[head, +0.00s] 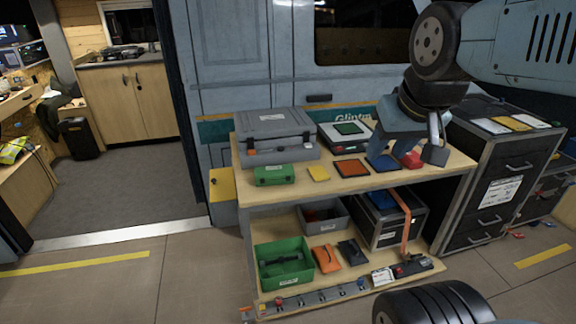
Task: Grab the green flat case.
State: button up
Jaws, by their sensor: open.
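A small green case (274,175) with a pale label lies at the front left of the workbench top, before a large grey case. A flat green piece (349,128) lies on a pale box further back; I cannot tell whether it is a case or a pad. My gripper (408,158) is open over the right part of the bench, far to the right of the small green case. A red object (409,160) shows between or behind its fingers; I cannot tell whether they touch it.
A green bin (283,277) stands on the lower shelf. A drawer cabinet (492,165) stands right. Floor at left is clear.

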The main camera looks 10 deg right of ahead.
aim_at(280, 175)
jog(key=z, duration=0.25)
jog(key=i, duration=0.85)
jog(key=u, duration=0.45)
